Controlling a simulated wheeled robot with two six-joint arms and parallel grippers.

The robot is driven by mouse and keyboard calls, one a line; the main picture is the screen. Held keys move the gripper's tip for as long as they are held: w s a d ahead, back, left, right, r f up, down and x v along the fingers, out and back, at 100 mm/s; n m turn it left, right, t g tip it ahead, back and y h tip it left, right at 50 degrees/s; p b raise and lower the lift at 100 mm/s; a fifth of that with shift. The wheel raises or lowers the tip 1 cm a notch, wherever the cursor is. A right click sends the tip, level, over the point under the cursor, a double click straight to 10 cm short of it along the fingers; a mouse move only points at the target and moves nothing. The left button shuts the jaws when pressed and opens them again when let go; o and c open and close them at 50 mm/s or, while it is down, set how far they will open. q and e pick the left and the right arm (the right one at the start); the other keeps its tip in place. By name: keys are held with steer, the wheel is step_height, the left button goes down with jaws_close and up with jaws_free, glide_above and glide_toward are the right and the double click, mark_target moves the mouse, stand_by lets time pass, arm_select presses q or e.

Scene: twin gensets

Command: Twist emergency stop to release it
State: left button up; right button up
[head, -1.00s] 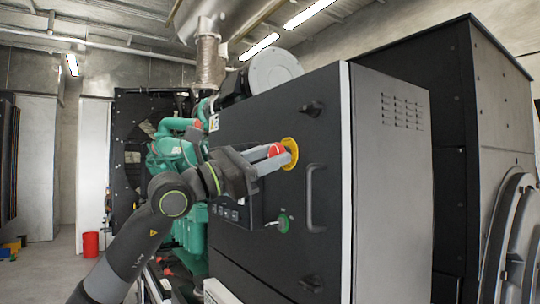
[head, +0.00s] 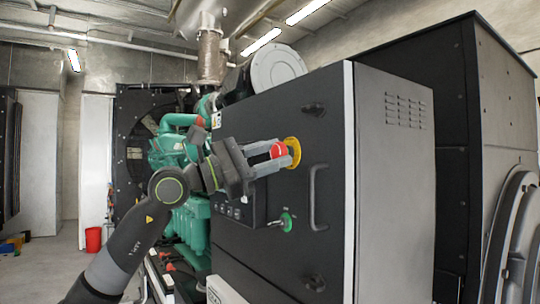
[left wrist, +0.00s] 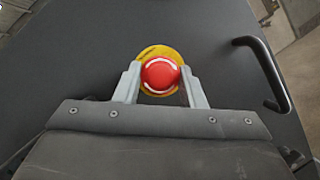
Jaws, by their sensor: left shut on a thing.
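The emergency stop is a red round button (head: 279,150) on a yellow disc (head: 294,153), on the dark front of the genset cabinet. My left gripper (head: 283,154) reaches it from the left, with one grey finger above and one below the red button. In the left wrist view the red button (left wrist: 160,74) with white marks sits between the two fingertips (left wrist: 160,85), and the yellow ring (left wrist: 152,52) shows behind it. The left gripper is shut on the button. My right gripper is not in view.
A vertical handle (head: 318,197) is on the cabinet front right of the button; it also shows in the left wrist view (left wrist: 264,72). A green knob (head: 287,222) and a small control panel (head: 238,207) sit below. Green engine parts (head: 187,225) lie behind my arm.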

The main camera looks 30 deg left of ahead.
arm_select(q)
steer(key=o, duration=0.6)
steer(key=shift+r, duration=0.1)
steer(key=shift+c, duration=0.2)
steer(key=o, duration=0.4)
steer(key=shift+w, duration=0.2)
steer(key=shift+o, duration=0.2)
steer(key=b+v, duration=1.6)
steer(key=v, duration=0.1)
steer(key=shift+f, duration=0.25)
steer(key=shift+s+a, duration=0.15)
